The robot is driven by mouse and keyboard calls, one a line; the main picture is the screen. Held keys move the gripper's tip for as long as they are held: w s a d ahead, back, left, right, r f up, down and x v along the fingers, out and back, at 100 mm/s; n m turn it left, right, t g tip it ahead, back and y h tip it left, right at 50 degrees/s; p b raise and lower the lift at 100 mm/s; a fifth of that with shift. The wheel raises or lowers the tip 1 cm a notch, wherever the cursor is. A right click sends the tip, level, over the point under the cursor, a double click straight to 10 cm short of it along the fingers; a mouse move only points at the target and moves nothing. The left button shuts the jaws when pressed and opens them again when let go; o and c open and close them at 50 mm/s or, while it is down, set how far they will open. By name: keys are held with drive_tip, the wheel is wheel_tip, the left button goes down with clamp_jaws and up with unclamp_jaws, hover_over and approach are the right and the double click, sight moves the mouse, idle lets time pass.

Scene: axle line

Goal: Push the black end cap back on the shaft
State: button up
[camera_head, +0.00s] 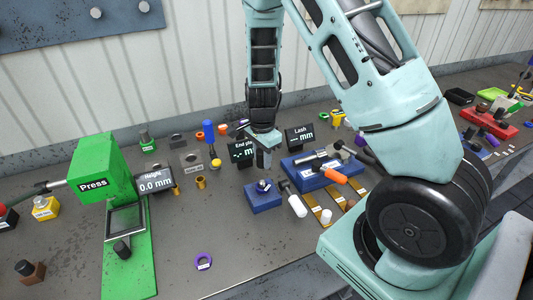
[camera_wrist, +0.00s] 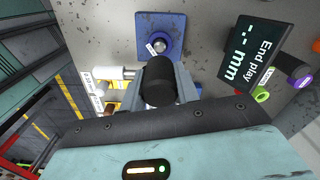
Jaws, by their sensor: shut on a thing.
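The black end cap (camera_wrist: 158,84) is a dark cylinder between the two fingers of my gripper (camera_wrist: 160,92) in the wrist view. My gripper (camera_head: 264,160) is shut on it and points down. A small blue block (camera_head: 262,203) on the bench holds a short silver shaft end (camera_head: 264,185) with a purple-blue ring around it. The block (camera_wrist: 147,23) and shaft end (camera_wrist: 158,46) show just beyond the cap in the wrist view. In the head view the gripper is above the block, apart from it; the cap cannot be made out clearly there.
The "End play" display (camera_head: 243,150) stands behind the gripper. A white-headed tool (camera_head: 297,205) lies right beside the block. A larger blue fixture (camera_head: 318,170) is farther right. The green press (camera_head: 120,215) stands left. Bench front-left of the block is mostly clear, except a purple ring (camera_head: 204,259).

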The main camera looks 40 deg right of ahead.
sight(262, 181)
idle(0.3)
drive_tip(key=shift+f+b, duration=2.1)
drive_tip(key=shift+f, duration=0.85)
drive_tip(key=shift+f+b, duration=0.9)
drive_tip(key=shift+f, duration=0.7)
drive_tip(key=o, duration=1.1)
drive_tip(key=shift+c, duration=0.2)
drive_tip(key=shift+r, duration=0.1)
wheel_tip(262, 181, up, 17)
drive_tip(key=shift+r+b, duration=0.1)
drive_tip(key=shift+b, duration=0.75)
